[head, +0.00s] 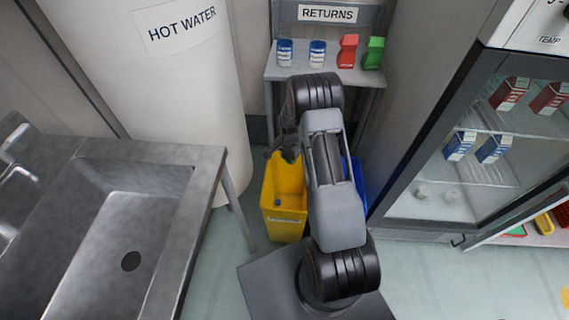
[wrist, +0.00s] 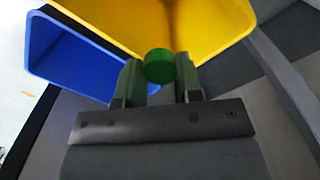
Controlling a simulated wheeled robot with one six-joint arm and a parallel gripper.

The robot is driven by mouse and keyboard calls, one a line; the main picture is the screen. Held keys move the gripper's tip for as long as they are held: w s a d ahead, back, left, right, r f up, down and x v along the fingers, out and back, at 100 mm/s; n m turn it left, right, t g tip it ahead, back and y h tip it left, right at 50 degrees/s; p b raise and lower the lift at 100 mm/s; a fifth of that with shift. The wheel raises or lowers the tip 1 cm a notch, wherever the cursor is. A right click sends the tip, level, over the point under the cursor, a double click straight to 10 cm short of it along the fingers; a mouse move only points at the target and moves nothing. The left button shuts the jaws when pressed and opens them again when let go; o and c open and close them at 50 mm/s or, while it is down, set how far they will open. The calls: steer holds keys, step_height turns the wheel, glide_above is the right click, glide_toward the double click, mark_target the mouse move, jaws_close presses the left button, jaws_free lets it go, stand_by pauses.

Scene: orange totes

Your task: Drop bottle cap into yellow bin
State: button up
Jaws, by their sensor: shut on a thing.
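A round green bottle cap (wrist: 159,66) sits between the fingertips of my gripper (wrist: 160,78) in the wrist view. The gripper is shut on it. The yellow bin (wrist: 222,22) lies beyond the fingertips, and the cap overlaps its opening in that picture. In the head view the yellow bin (head: 284,222) stands on the floor, left of my arm. My gripper (head: 289,157) shows there as a dark shape at the bin's far upper end. The cap cannot be made out in the head view. A small dark blue thing shows in the bin's front part.
A blue bin (wrist: 75,62) stands beside the yellow one, mostly behind my arm in the head view. A metal sink (head: 130,215) is at left, a white hot water tank (head: 190,80) behind. A shelf (head: 325,73) holds several containers.

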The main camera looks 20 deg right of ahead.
step_height(320, 180, down, 11)
steer(key=b, duration=0.8)
steer(key=shift+w+a, duration=0.25)
steer(key=shift+w, duration=0.05)
steer(key=o, duration=1)
steer(key=shift+c, duration=0.2)
step_height(320, 180, up, 14)
steer(key=p, duration=0.2)
steer(key=shift+f+p, duration=0.15)
steer(key=shift+p, duration=0.2)
